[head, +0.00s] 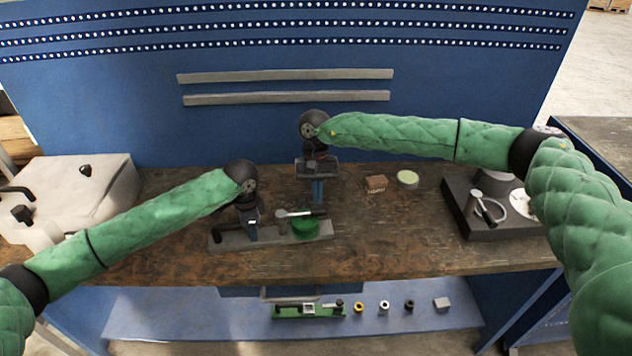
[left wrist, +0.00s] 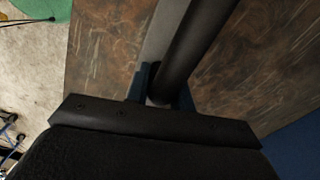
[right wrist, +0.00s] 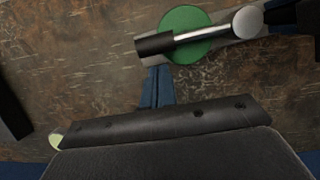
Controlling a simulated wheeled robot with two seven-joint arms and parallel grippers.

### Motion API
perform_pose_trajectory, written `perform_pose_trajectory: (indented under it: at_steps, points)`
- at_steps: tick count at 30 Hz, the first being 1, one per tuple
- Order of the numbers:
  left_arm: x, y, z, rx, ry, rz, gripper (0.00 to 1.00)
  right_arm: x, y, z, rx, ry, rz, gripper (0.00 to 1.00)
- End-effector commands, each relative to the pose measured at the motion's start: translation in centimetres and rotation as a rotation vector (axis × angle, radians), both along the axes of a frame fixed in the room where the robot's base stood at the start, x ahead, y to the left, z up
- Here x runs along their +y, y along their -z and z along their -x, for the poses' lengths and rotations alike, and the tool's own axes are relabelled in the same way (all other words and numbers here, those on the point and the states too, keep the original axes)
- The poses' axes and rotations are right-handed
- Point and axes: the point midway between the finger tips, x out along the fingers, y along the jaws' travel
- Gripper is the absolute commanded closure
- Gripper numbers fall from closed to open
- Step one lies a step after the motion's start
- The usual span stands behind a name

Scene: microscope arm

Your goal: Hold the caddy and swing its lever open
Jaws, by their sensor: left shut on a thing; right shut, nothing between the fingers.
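The caddy (head: 266,239) is a long grey base on the bench with a dark upright handle and a green disc (head: 305,229). Its lever (head: 300,214) lies over the disc, its dark grip pointing right. In the right wrist view the lever (right wrist: 203,34) shows a black grip (right wrist: 155,44) on a silver rod from a round pivot. My left gripper (head: 253,236) is shut on the caddy's dark handle (left wrist: 192,50), seen between the blue fingers. My right gripper (head: 318,201) is shut and empty, just behind the grip; its fingertips (right wrist: 157,72) look close to it, contact unclear.
A brown box (head: 376,183) and a round pale-green tin (head: 407,178) stand right of my right gripper. A black tray (head: 488,224) with metal parts is further right, a white case (head: 75,195) at left. A lower shelf (head: 200,315) holds several small parts.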

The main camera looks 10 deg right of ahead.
Motion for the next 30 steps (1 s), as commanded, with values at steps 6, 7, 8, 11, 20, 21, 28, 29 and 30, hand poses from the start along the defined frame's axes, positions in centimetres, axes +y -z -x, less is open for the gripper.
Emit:
perform_pose_trajectory:
  at_steps: [6,7,8,11,20,21,28,29,30]
  points:
    - [0.0,0.0,0.0,-0.001,0.0,0.0,1.0,0.1,0.2,1.1,0.0,0.0,-0.001,1.0]
    - [0.0,0.0,0.0,-0.001,0.0,0.0,1.0,0.1,0.2,1.2,0.0,0.0,-0.001,1.0]
    - [0.0,0.0,0.0,-0.001,0.0,0.0,1.0,0.1,0.2,1.2,0.0,0.0,-0.001,1.0]
    - [0.0,0.0,0.0,-0.001,0.0,0.0,1.0,0.1,0.2,1.2,0.0,0.0,-0.001,1.0]
    - [0.0,-0.1,0.0,-0.001,-0.001,0.0,1.0,0.0,0.3,1.3,0.0,0.009,0.0,1.0]
    - [0.0,-0.1,-0.1,-0.001,-0.001,0.0,1.0,0.0,0.3,1.4,0.001,0.017,-0.001,1.0]
    - [0.0,-0.1,-0.1,-0.001,-0.001,0.001,1.0,-0.3,0.3,2.5,0.001,0.112,-0.001,1.0]
    - [0.0,-0.1,-0.1,-0.001,-0.001,0.001,1.0,-0.3,0.3,2.7,0.002,0.131,-0.001,1.0]
    - [0.0,-0.1,-0.1,-0.001,-0.001,0.001,1.0,-0.3,0.3,3.0,0.002,0.16,-0.001,1.0]
